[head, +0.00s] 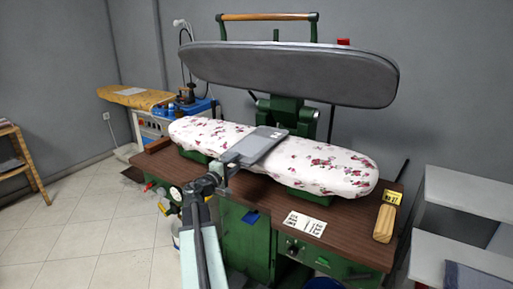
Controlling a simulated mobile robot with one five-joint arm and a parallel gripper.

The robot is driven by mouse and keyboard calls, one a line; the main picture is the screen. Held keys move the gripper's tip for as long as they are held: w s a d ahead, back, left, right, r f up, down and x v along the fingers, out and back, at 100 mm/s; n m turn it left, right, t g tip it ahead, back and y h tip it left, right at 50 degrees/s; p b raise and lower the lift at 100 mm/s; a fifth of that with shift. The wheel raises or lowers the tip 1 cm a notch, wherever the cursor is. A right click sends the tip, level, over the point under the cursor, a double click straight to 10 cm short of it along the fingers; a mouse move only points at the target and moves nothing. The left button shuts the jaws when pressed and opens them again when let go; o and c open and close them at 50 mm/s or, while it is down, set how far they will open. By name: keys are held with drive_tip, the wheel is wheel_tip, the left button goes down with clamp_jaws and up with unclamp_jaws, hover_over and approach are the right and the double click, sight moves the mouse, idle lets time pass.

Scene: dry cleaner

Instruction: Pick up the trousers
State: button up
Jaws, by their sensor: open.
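A flat grey folded piece (258,144), which looks like the folded trousers, lies on the floral pad (335,170) of the press, near its middle. My gripper (227,162) is open at the near left end of this grey piece, over the pad's front edge. I cannot tell whether the fingers touch the cloth or straddle its edge. My arm reaches up from the bottom of the view and hides part of the green press base.
The press's raised grey upper plate (290,72) hangs above the pad. A wooden block (384,223) and a paper sheet (306,223) lie on the brown worktop (340,235). A white shelf (470,191) stands right, an ironing board (137,97) back left. Tiled floor is free at left.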

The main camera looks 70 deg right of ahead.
sight(244, 155)
drive_tip(key=x, duration=0.7)
drive_tip(key=shift+d, duration=0.2)
drive_tip(key=shift+a, duration=0.1)
clamp_jaws()
idle(1.1)
